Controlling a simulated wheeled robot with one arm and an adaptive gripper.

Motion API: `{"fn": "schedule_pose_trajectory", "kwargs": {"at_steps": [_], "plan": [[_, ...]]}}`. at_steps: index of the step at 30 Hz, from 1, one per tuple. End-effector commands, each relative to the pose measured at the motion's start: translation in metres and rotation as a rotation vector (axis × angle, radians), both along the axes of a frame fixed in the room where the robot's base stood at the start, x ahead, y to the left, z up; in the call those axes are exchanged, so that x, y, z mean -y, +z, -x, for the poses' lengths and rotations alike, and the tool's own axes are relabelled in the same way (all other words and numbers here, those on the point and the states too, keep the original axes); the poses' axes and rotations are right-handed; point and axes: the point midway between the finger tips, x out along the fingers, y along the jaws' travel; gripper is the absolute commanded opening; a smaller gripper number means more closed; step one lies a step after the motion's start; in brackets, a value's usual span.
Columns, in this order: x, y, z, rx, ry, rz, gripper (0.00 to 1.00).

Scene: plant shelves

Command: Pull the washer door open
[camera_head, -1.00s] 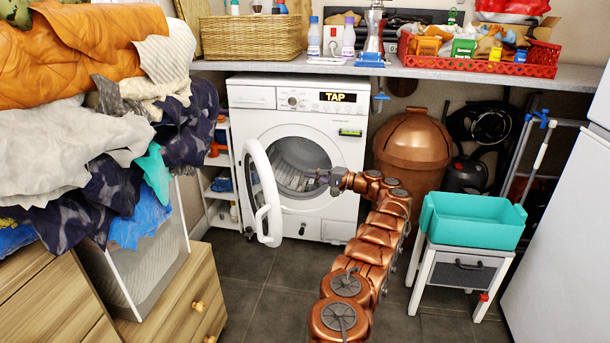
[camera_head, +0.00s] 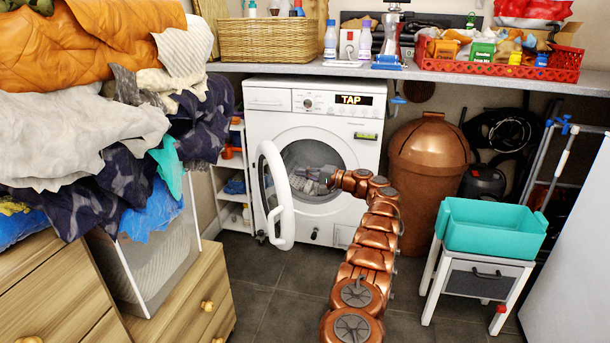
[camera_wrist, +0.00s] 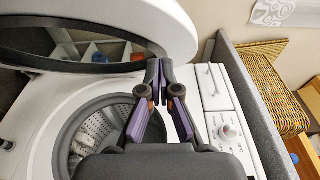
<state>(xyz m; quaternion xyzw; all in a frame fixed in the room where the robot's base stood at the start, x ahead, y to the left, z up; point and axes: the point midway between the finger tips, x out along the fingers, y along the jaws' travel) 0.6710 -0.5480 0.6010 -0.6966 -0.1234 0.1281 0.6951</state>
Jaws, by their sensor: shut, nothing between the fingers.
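The white washer (camera_head: 262,122) stands under the shelf, with a lit "TAP" display on its front. Its round door (camera_head: 278,208) is swung out to the left, standing wide open from the drum opening (camera_head: 307,160). In the wrist view the door (camera_wrist: 150,18) arches across the top, with the drum opening (camera_wrist: 90,125) below left. My gripper (camera_head: 325,176) is in front of the drum opening, to the right of the door. In the wrist view my gripper (camera_wrist: 158,68) is shut and empty, its fingertips close to the door's lower right rim; contact cannot be told.
A copper bin (camera_head: 433,155) and a teal tub (camera_head: 492,227) on a small stand are at right. A piled laundry heap (camera_head: 90,140) and wooden drawers (camera_head: 170,300) flank the left. The shelf (camera_head: 300,68) overhangs the washer. Dark floor (camera_head: 265,285) is clear in front.

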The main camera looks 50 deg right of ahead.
Motion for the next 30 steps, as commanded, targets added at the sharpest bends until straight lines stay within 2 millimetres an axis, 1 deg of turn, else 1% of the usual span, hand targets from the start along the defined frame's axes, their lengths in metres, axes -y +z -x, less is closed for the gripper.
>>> {"fn": "schedule_pose_trajectory", "kwargs": {"at_steps": [21,30], "plan": [[-0.028,0.000,-0.011,0.006,0.000,-0.005,0.00],[-0.032,0.000,-0.013,0.005,0.001,-0.003,0.00]]}}
